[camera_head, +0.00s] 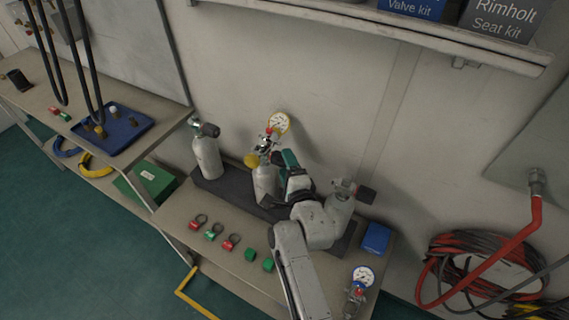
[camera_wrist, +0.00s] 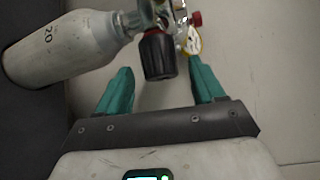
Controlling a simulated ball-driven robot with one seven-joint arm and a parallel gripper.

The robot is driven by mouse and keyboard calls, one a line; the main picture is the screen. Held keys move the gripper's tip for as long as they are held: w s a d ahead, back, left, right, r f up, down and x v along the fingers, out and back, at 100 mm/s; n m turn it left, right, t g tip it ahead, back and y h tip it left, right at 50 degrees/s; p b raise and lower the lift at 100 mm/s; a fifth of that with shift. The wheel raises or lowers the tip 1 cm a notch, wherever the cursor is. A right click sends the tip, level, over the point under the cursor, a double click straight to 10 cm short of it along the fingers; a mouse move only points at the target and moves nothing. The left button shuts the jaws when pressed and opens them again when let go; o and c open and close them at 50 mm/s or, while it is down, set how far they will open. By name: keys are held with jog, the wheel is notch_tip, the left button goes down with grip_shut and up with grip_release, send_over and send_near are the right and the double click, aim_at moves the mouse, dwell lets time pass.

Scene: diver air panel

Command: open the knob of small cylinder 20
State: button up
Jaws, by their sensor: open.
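Small cylinder 20 is a grey bottle (camera_wrist: 62,47) lying across the upper left of the wrist view, with "20" printed on it. In the head view it is the middle cylinder (camera_head: 264,183), upright on the bench. Its knob (camera_wrist: 158,58), black with a red ring, sits ahead of and between the two green fingers of my gripper (camera_wrist: 161,78). The fingers are open, with a gap on each side of the knob. In the head view my gripper (camera_head: 285,160) is beside the cylinder's valve and hides the knob.
A gauge (camera_head: 279,123) is fitted at the middle cylinder's valve. Other cylinders stand to the left (camera_head: 207,158) and right (camera_head: 338,203) on the dark mat. Red and green tags lie along the front, with a blue box (camera_head: 376,238) at right. The wall is close behind.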

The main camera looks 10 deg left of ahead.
jog(key=shift+x, duration=1.2)
jog(key=c, duration=1)
jog(key=shift+f+b, duration=0.15)
jog(key=shift+b, duration=0.2)
jog(key=shift+s+f+b, duration=0.1)
jog(key=shift+f+b, duration=0.05)
jog(key=shift+b, duration=0.45)
